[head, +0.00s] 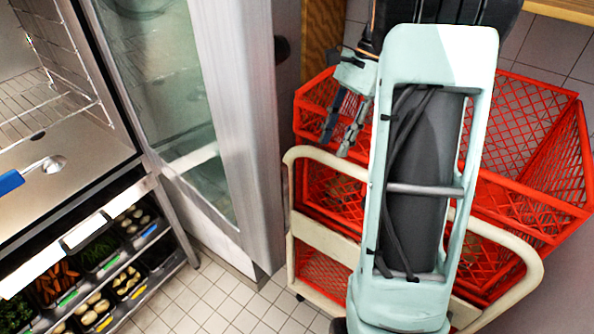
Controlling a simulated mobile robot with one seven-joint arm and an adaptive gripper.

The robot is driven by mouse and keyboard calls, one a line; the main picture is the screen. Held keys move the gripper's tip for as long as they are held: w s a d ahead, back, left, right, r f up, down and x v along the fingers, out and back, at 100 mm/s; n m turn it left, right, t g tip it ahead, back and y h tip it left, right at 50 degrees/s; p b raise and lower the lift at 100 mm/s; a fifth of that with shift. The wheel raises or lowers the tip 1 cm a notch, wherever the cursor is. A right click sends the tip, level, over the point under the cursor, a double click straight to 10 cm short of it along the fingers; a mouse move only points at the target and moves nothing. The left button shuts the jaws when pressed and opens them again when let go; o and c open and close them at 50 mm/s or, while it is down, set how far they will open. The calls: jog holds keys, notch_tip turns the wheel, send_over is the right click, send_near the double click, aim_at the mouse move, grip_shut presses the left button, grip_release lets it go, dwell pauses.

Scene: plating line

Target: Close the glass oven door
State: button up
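The glass oven door (165,75) stands open, with a wide silver frame (235,110) along its right side. The oven chamber (75,140) is exposed at the left, with wire racks (35,105) inside. A dark knob-like part (282,48) sits on the door's right face. My gripper (338,146) is to the right of the door, apart from it, over the red crates. Its two fingers are spread with nothing visible between them. My arm hides part of the crates.
Red crates (530,210) stand on a cream cart (310,232) right of the door. A ladle with a blue handle (12,182) lies at the oven's front. Food bins (95,250) fill the shelves below. Tiled floor (215,300) is clear in front of the door.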

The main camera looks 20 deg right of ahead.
aim_at(287, 170)
jog(key=s+a+f, duration=0.1)
jog(key=a, duration=0.3)
jog(key=s+a+f, duration=0.1)
jog(key=a, duration=0.3)
jog(key=s+a+f+p, duration=0.1)
jog(key=a, duration=0.3)
jog(key=shift+s+a+f, duration=0.3)
jog(key=shift+a+f, duration=0.05)
jog(key=shift+f, duration=0.05)
jog(key=shift+a+f, duration=0.15)
jog(key=shift+f, duration=0.25)
grip_shut()
